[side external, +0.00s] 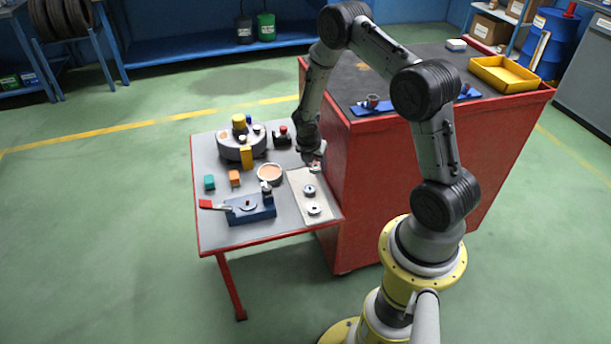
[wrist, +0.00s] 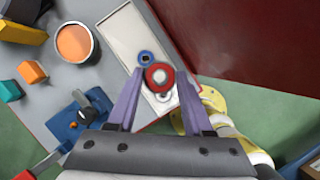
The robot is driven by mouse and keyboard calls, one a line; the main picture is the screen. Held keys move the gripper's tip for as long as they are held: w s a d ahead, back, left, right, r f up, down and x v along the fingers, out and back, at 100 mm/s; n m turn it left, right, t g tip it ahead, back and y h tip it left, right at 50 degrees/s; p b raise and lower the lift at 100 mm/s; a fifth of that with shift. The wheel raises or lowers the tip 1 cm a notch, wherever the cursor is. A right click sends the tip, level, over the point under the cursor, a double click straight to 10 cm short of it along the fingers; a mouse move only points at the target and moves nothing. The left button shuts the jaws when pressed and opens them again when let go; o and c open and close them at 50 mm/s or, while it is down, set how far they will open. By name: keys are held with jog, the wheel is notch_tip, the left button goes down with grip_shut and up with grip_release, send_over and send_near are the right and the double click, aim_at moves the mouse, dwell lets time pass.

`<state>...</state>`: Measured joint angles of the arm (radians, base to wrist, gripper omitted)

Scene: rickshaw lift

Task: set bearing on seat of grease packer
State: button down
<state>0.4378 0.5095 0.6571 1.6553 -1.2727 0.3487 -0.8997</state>
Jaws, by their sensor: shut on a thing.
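My gripper (side external: 312,158) is shut on a bearing (side external: 315,168), a small ring with a red face, held above the far end of the pale tray. In the wrist view the bearing (wrist: 158,77) sits between the two purple fingertips (wrist: 160,73). The blue device with a red-handled lever (side external: 251,209) at the table's front appears to be the grease packer. A pale round disc on it (side external: 248,204) looks like its seat. In the wrist view the blue device (wrist: 80,122) is at lower left, apart from my gripper. The bearing's underside is hidden.
Two other rings (side external: 309,190) (side external: 314,209) lie on the pale tray (side external: 298,182). An orange-filled bowl (side external: 270,173) stands between tray and blocks. A round grey fixture (side external: 241,146) stands at the back. The tall red cabinet (side external: 430,175) closes off the right side.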

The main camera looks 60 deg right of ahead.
jog(key=w+a+n+t, duration=0.15)
jog(key=w+a, duration=0.35)
jog(key=w, duration=0.5)
jog(key=n, duration=0.2)
send_over(247, 200)
jog(key=f, duration=0.2)
jog(key=shift+y, duration=0.3)
jog(key=shift+s+a+f, duration=0.1)
jog(key=shift+a+f, duration=0.05)
jog(key=shift+f, duration=1.2)
jog(key=shift+s+a+f, duration=0.1)
jog(key=shift+a+f, duration=0.05)
jog(key=shift+f, duration=1.15)
jog(key=shift+f, duration=1)
grip_release()
dwell(0.3)
notch_tip(247, 200, up, 8)
dwell(1.2)
